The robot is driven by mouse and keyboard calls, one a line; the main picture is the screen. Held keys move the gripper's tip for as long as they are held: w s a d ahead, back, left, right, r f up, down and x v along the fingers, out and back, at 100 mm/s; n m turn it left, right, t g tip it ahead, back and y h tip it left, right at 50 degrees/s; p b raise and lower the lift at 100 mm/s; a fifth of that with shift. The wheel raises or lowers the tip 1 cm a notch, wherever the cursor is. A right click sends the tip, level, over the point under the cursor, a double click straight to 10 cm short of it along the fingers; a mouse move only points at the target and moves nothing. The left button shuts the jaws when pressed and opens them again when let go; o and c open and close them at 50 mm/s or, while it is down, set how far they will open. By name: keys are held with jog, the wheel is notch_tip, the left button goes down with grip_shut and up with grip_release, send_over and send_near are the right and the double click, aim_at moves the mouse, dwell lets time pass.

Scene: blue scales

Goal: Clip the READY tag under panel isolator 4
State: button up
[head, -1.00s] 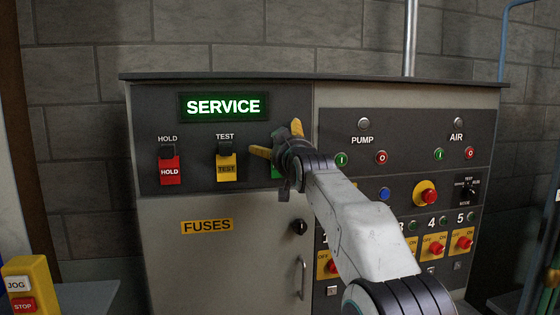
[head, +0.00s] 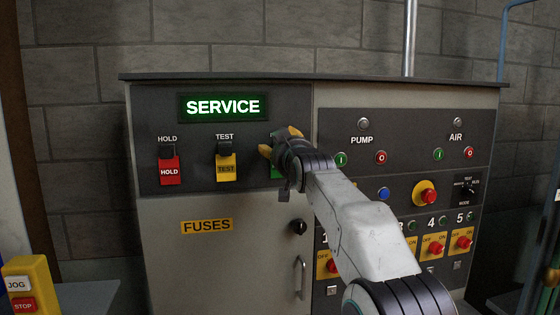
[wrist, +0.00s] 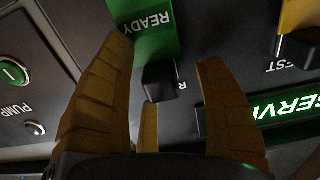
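The green READY tag (wrist: 155,25) hangs from a black clip (wrist: 163,80) on the panel, upside down in the wrist view. In the head view only a green strip of the tag (head: 276,172) shows beside my gripper (head: 279,141). My gripper also shows in the wrist view (wrist: 164,50), with yellow fingers on either side of the clip. Gaps remain between fingers and clip, so it is open. Panel isolator 4 (head: 434,247) is a red knob on a yellow plate at the lower right, with a small square holder (head: 431,270) below it.
A red HOLD tag (head: 170,172) and a yellow TEST tag (head: 226,168) hang to the left. Isolator 5 (head: 464,242) is beside isolator 4. A red emergency button (head: 425,194) sticks out above. My arm covers isolators between 1 and 4.

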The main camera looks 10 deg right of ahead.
jog(key=shift+r, duration=0.15)
grip_shut()
jog(key=shift+s+b, duration=0.15)
jog(key=shift+b, duration=0.15)
jog(key=shift+s+a, duration=0.15)
jog(key=shift+s, duration=0.2)
jog(key=shift+s+b, duration=1.95)
jog(key=shift+s, duration=0.4)
jog(key=shift+s, duration=0.1)
